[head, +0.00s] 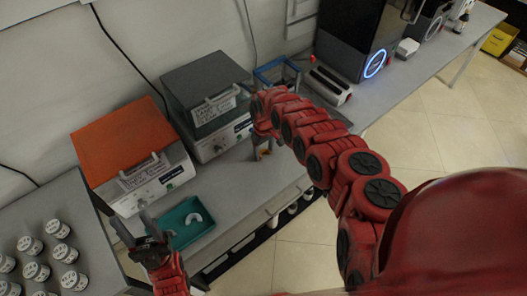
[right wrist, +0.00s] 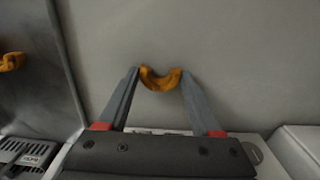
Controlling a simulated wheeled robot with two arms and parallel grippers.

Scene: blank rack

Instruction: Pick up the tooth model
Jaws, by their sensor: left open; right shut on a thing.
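My right gripper (right wrist: 160,82) is shut on an orange-brown, U-shaped tooth model (right wrist: 160,80), held between its fingertips in the right wrist view. A pale, arch-shaped tooth model (head: 193,218) lies in a teal tray (head: 178,241) on the bench. My left gripper (head: 136,226) is open and empty, just left of that tray.
An orange-topped machine (head: 124,138) and a dark grey-topped machine (head: 206,85) stand along the wall. Several white labelled jars (head: 57,229) stand at lower left. Another orange shape (right wrist: 12,62) shows at left in the wrist view, perhaps a reflection. A black machine (head: 360,35) stands farther back.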

